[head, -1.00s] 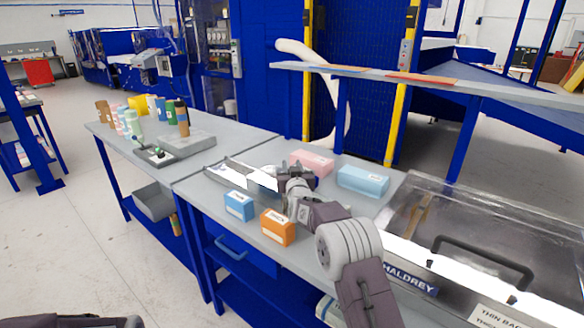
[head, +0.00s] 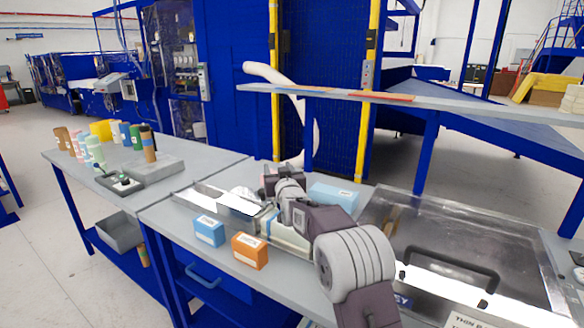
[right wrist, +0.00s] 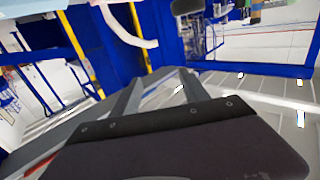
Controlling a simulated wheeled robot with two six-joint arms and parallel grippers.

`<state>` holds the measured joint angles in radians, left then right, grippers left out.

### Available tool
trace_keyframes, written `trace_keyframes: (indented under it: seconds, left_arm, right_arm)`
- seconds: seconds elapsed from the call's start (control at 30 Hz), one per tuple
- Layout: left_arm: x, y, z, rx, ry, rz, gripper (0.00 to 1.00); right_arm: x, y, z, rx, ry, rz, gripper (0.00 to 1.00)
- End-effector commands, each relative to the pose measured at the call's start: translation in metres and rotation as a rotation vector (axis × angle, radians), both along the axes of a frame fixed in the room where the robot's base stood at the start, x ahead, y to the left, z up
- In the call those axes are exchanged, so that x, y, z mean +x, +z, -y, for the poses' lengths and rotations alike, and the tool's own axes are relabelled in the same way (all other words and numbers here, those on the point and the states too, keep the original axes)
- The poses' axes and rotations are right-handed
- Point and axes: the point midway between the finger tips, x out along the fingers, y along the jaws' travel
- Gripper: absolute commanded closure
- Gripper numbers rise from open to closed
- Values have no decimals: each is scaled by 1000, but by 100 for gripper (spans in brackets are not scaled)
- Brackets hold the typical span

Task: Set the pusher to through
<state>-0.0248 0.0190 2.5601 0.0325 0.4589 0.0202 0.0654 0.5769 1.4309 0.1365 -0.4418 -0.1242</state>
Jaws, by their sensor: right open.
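I cannot tell for sure which part is the pusher. A small dark control box (head: 121,184) with a green button and a knob sits on the left table; its labels are too small to read. A long clear-and-metal tray (head: 190,197) lies on the nearer table, partly behind my right arm. My right gripper (head: 272,180) is above the back of this table, past the tray's right end. Its two grey fingers stand apart and empty in the right wrist view (right wrist: 158,88). My left gripper is out of view.
A blue box (head: 208,231) and an orange box (head: 250,251) stand near the front edge. A light blue block (head: 335,197) lies right of my gripper. A large clear-lidded case (head: 470,235) fills the right side. Several bottles (head: 95,150) and a grey slab (head: 160,170) are at left.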

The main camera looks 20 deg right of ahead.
Motion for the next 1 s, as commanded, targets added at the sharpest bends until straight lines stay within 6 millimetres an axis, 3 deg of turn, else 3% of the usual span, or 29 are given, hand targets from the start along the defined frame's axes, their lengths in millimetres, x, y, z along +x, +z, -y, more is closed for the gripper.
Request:
trace_keyframes:
  seconds: [0.1,0.3,0.83,0.93,1.0]
  left_arm:
    - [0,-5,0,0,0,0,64]
    - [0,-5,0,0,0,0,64]
    - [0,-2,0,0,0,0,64]
    - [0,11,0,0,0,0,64]
    - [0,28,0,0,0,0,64]
  right_arm:
    - [-19,15,19,-1,-3,2,47]
    - [-36,30,36,0,-1,-1,47]
    - [-38,34,36,1,3,-1,47]
    - [-40,58,26,-2,19,15,47]
    - [-47,89,10,-4,42,33,47]
